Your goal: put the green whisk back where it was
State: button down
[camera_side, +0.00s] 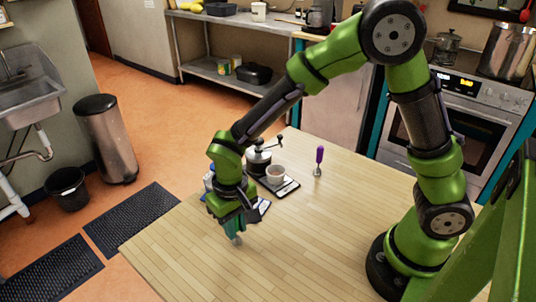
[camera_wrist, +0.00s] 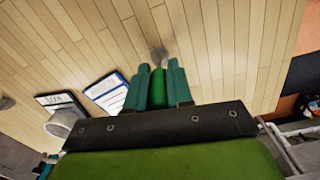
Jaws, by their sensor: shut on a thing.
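My gripper (camera_side: 236,232) points down over the front left part of the wooden table. In the wrist view, my gripper (camera_wrist: 160,84) is shut on the green whisk (camera_wrist: 158,88), whose green handle sits between the two teal fingers. The whisk's grey wire head (camera_wrist: 158,55) extends past the fingertips. In the side view, the fingers mostly hide the whisk, and only a small greyish end shows below them. I cannot tell whether that end touches the table.
A purple-handled tool (camera_side: 319,158) stands upright on the table (camera_side: 300,240). A cup (camera_side: 275,174) sits on a dark scale (camera_side: 288,188), beside a coffee grinder (camera_side: 258,158). A blue-edged card (camera_wrist: 108,92) lies near my gripper. The table's front middle is clear.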

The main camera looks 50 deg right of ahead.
jog(key=shift+f, duration=0.1)
jog(key=c, duration=1)
grip_release()
notch_tip(320, 180, up, 11)
jog(key=shift+r, duration=0.1)
jog(key=shift+d+r, duration=0.15)
jog(key=shift+r, duration=0.5)
jog(key=s+d+r+m+t+y, duration=0.2)
jog(key=s+d+r+t, duration=0.5)
jog(key=s+d, duration=0.3)
jog(key=shift+s+d+r, duration=0.2)
jog(key=shift+d+r, duration=0.35)
jog(key=shift+d, duration=0.95)
